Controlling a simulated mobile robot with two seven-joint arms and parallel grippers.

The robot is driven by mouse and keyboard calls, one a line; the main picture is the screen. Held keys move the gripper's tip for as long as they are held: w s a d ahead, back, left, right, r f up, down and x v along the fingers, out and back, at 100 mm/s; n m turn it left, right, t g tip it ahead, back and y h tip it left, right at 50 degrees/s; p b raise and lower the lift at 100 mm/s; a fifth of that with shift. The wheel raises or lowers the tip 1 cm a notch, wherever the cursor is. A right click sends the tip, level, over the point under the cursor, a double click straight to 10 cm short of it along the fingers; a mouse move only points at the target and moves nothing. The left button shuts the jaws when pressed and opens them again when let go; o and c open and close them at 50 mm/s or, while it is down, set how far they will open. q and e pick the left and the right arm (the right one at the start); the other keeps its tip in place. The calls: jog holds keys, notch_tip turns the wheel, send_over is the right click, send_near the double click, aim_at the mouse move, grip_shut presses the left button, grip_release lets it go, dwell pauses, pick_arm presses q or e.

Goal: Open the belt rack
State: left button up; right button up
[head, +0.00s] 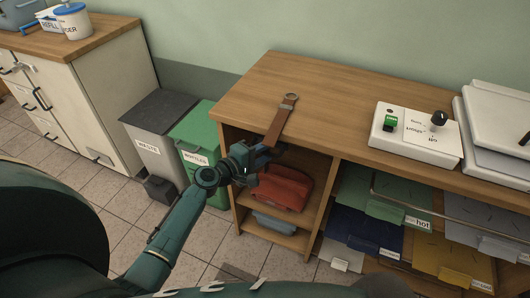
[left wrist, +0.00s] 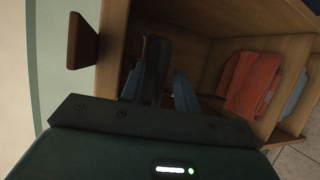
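A wooden shelf unit (head: 250,62) has an open bay at its left end. A brown strap with a metal ring (head: 287,112) lies on its top and hangs over the front edge; its end shows in the left wrist view (left wrist: 82,40). My left gripper (head: 262,158) is at the upper part of this bay, just left of and below the strap. In the left wrist view its two blue-grey fingers (left wrist: 158,88) are apart and point into the bay. A dark upright shape (left wrist: 157,62) shows between or behind them; I cannot tell whether they touch it. No belt rack is clearly recognizable. My right gripper is out of view.
Red folded cloth (head: 285,187) and a blue-grey item (head: 273,223) lie on lower shelves. A green bin (head: 195,150) and a grey waste bin (head: 160,125) stand left. A control box (head: 416,134) sits on top. Coloured trays (head: 365,232) fill the right bays.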

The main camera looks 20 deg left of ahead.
pick_arm(q)
jog(key=shift+w+d, duration=0.15)
jog(key=shift+w, duration=0.1)
jog(key=shift+c, duration=0.5)
grip_shut()
